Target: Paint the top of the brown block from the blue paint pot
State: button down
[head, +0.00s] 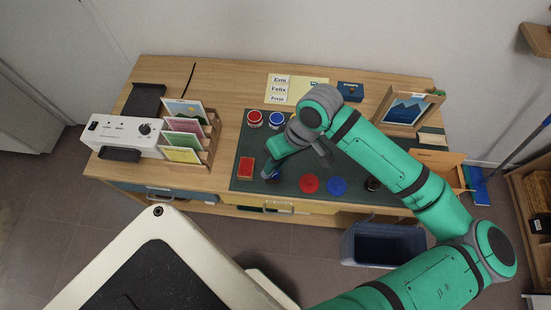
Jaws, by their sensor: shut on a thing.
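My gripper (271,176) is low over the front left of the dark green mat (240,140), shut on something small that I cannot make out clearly. A dark blue patch (277,174) shows right at its fingertips; I cannot tell whether it is held or lies beneath. A blue-labelled paint pot (277,119) stands at the back of the mat beside a red one (254,118). An orange-red block (245,168) lies just left of my gripper. No plainly brown block shows; it may be hidden by my gripper.
A red disc (309,184), a blue disc (337,186) and a small dark round thing (373,184) lie right of my gripper. A card rack (207,148) and a white device (125,135) stand left. A picture frame (405,109) stands back right. A bin (352,244) is in front.

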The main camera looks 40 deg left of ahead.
jog(key=shift+s+r, duration=0.2)
jog(key=shift+r, duration=1.05)
jog(key=shift+w, duration=0.1)
